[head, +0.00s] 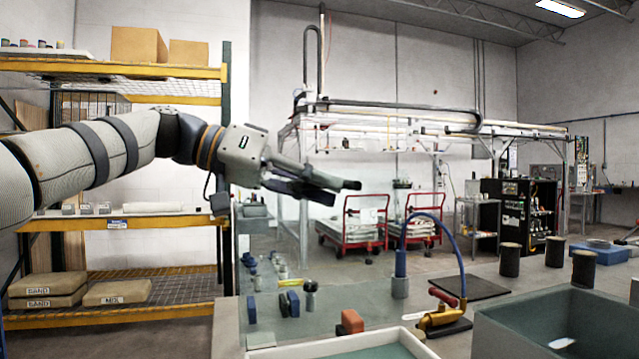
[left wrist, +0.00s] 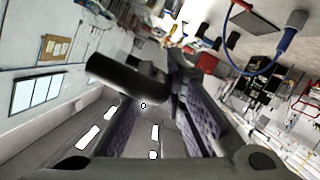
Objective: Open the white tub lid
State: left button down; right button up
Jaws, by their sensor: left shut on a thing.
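A white-rimmed tub (head: 420,346) with a teal inside shows at the bottom edge of the head view, partly cut off. I cannot make out a separate lid. My left gripper (head: 325,183) is in the air, above and behind the tub in the picture, pointing right. It is shut on a dark rounded thing (left wrist: 125,75), which lies across the fingers in the left wrist view; I cannot tell what it is. The gripper is well apart from the tub. My right gripper is out of view.
A large grey-green bin (head: 500,322) stands right of the tub. A brass tool with a red handle (head: 442,318) and a blue hose (head: 455,250) stand behind it. Dark cylinders (head: 510,260) and a black mat (head: 470,287) are on the bench. A yellow shelf (head: 120,68) stands left.

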pick_arm(q)
jog(key=shift+f, duration=0.2)
jog(key=c, duration=1.7)
grip_release()
jog(key=shift+d, duration=0.1)
jog(key=shift+o, duration=0.2)
jog(key=shift+r, duration=0.1)
jog(key=w+v, duration=0.1)
jog(key=v, duration=0.6)
jog(key=shift+s+a, duration=0.25)
jog(key=shift+s, duration=0.2)
jog(key=shift+r, duration=0.15)
